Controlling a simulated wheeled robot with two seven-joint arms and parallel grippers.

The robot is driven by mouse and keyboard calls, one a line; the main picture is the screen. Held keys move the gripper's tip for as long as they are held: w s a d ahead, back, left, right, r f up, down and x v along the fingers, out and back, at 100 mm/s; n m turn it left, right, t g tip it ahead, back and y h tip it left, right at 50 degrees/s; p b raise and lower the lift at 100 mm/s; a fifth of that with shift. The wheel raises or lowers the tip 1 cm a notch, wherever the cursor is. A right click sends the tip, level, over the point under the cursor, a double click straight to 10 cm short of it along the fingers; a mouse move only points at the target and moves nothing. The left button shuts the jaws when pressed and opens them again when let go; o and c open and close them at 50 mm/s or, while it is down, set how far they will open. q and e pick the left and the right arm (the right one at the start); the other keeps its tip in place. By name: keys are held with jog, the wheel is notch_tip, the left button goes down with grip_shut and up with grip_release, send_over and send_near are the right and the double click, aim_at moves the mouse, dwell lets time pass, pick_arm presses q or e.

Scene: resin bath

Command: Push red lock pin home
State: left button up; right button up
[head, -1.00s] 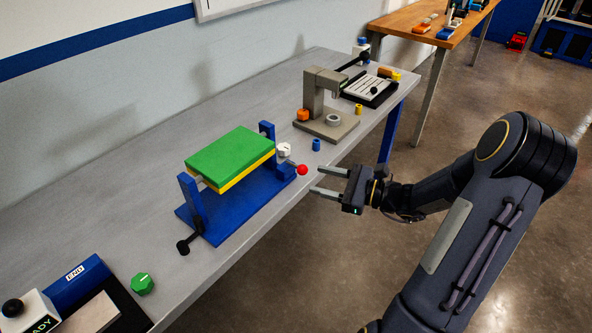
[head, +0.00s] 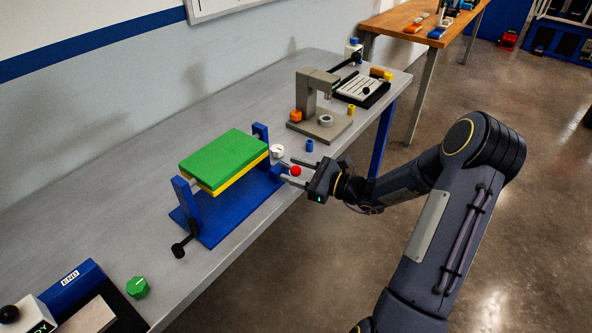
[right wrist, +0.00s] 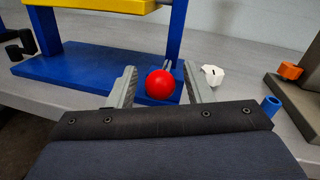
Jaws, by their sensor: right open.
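The lock pin's red ball knob (head: 296,171) is at the right end of the blue stand (head: 238,213). The stand holds a green and yellow block (head: 226,158) between two blue posts. My right gripper (head: 285,174) is open, its fingers pointing at the stand, one on each side of the red knob. In the right wrist view the knob (right wrist: 160,84) sits between the two grey fingers, with gaps on both sides. A short grey rod shows behind it; how deep the pin sits is hidden. My left gripper is not in view.
A white knob (head: 277,151) and a blue cylinder (head: 310,145) stand just beyond the stand. A grey press (head: 318,107) with an orange knob is farther back. A green knob (head: 137,287) lies nearer. Bare bench lies left of the stand.

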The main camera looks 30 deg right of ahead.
grip_shut()
jog(key=shift+w+a+f+b, duration=0.1)
jog(key=shift+w+a+b, duration=0.1)
jog(key=shift+w+b, duration=0.15)
jog(key=shift+w+a, duration=0.2)
jog(key=shift+w, duration=0.4)
grip_release()
jog(key=shift+w, duration=0.1)
